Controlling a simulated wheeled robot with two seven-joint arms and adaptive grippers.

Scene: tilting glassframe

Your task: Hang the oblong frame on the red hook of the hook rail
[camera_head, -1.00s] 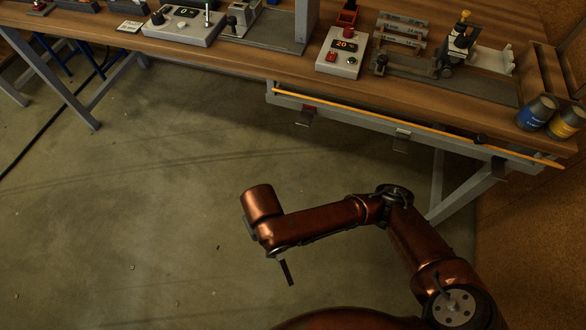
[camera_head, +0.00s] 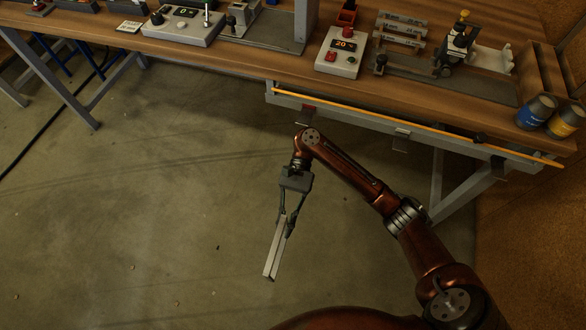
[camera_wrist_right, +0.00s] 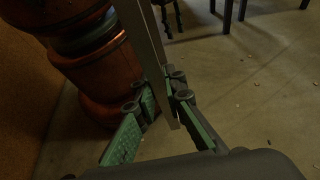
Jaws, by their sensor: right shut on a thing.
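My right gripper (camera_head: 288,208) is shut on the oblong frame (camera_head: 273,252), a thin pale grey piece seen nearly edge-on and tilted. It hangs over open floor, below and apart from the rail in the picture. In the right wrist view the frame (camera_wrist_right: 148,45) runs as a narrow grey strip between the green-padded fingers (camera_wrist_right: 162,102). The hook rail (camera_head: 350,115) runs along the front of the bench. The red hook (camera_head: 307,108), with a red mark and dark prong, is near its left end, above my right wrist. My left gripper is out of view.
A grey hook (camera_head: 402,132) and a dark hook (camera_head: 481,139) sit farther right on the rail. A long orange rod (camera_head: 420,125) runs along it. Devices and two cans (camera_head: 537,112) stand on the wooden bench (camera_head: 230,55). The floor (camera_head: 130,220) left of my arm is clear.

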